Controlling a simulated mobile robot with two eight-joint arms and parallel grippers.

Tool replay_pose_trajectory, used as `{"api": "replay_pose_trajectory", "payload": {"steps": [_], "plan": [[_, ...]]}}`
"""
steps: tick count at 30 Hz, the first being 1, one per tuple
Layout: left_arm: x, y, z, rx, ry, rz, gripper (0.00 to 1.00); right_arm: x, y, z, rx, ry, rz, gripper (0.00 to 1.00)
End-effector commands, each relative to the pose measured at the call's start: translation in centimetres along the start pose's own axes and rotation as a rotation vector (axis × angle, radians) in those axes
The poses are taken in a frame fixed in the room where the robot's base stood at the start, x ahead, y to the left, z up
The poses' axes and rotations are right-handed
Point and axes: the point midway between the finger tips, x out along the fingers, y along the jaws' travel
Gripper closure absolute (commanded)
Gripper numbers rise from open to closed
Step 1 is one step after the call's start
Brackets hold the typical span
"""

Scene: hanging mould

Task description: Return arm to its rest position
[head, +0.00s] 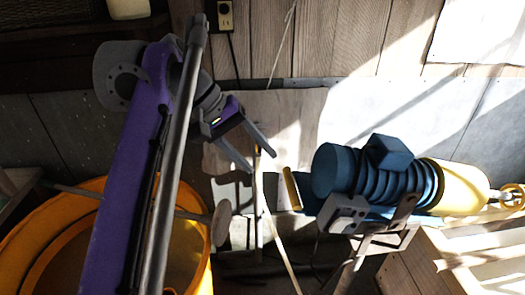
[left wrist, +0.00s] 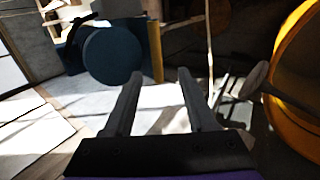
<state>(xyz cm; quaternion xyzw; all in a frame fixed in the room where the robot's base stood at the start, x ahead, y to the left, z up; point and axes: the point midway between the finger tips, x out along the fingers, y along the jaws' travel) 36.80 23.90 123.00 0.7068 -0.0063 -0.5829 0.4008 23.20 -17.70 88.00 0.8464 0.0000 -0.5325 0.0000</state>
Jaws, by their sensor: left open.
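My left arm is purple and comes in from the lower left of the head view. Its left gripper (head: 262,162) is open, with two grey fingers spread apart and nothing between them. The left wrist view also shows the two fingers of the left gripper (left wrist: 160,72) apart and empty. In the head view the gripper is left of a blue ribbed motor-like machine (head: 345,170), apart from it in the picture. The blue machine's round end also shows in the left wrist view (left wrist: 112,56), beyond the fingers. My right gripper is not in view.
A large orange round container (head: 30,235) is at the lower left, behind my arm. A yellow cylinder (head: 458,188) joins the blue machine's right side. A wooden crate-like structure (head: 430,262) is at the lower right. A plank wall (head: 320,38) with an outlet (head: 225,14) stands behind.

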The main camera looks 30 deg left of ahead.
Motion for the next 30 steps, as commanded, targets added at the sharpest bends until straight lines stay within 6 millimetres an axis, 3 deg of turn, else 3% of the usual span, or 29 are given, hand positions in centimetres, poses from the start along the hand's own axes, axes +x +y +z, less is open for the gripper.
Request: {"api": "replay_pose_trajectory", "payload": {"steps": [7, 10, 14, 21, 25, 30], "plan": [[0.3, -0.1, 0.1, 0.005, 0.001, -0.005, 0.43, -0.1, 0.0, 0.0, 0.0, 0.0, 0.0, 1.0], [1.9, -0.9, 0.7, 0.037, 0.005, -0.041, 0.43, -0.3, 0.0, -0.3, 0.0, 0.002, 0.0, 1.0], [6.7, -3.6, 2.8, 0.143, 0.032, -0.146, 0.43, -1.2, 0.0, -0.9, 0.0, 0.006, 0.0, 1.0], [17.6, -12.1, 9.0, 0.453, 0.148, -0.35, 0.43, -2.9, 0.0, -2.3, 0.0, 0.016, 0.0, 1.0], [21.3, -15.9, 11.8, 0.595, 0.211, -0.409, 0.43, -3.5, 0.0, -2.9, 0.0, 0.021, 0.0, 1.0], [23.5, -18.5, 13.7, 0.689, 0.258, -0.44, 0.43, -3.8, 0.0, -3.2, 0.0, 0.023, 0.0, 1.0]]}}
